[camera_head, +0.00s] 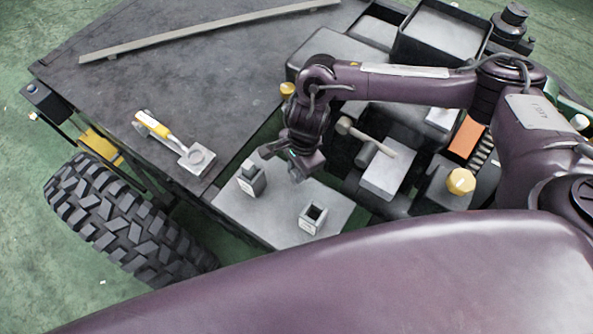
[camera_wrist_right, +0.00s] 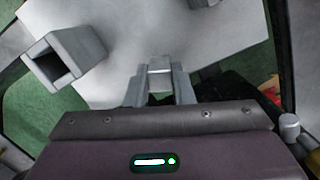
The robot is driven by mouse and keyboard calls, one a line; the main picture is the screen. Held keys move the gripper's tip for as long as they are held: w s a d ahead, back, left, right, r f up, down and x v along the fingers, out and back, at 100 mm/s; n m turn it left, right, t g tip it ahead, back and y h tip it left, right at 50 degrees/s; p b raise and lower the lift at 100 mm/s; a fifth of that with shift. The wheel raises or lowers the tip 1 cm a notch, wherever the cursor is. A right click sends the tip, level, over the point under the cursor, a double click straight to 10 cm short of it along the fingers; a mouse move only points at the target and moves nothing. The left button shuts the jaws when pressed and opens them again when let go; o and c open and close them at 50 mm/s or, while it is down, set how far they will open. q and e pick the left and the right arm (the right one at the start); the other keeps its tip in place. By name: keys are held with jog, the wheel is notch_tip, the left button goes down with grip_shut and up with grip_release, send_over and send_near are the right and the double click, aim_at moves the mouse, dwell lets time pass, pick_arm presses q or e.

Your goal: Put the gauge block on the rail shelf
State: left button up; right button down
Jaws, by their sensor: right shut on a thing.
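My right gripper (camera_head: 284,169) hangs over the back edge of a light grey flat shelf (camera_head: 272,218), which I take to be the rail shelf. In the right wrist view, the right gripper (camera_wrist_right: 160,90) is shut on a small pale grey block (camera_wrist_right: 160,68), seemingly the gauge block; the fingers hide its sides. The shelf also fills the upper part of that view (camera_wrist_right: 215,50). Whether the held block touches the shelf I cannot tell. My left gripper is not in view.
A mallet (camera_head: 365,137) lies right. The shelf's middle is clear.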

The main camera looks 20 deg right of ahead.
jog(key=shift+f, duration=1.1)
jog(key=shift+f, duration=0.1)
jog(key=c, duration=1.3)
grip_release()
jog(key=shift+o, duration=0.2)
notch_tip(320, 180, up, 12)
jog(key=d, duration=0.1)
jog(key=shift+w+d+b, duration=0.2)
jog(key=shift+d+b, duration=0.1)
jog(key=shift+d, duration=0.05)
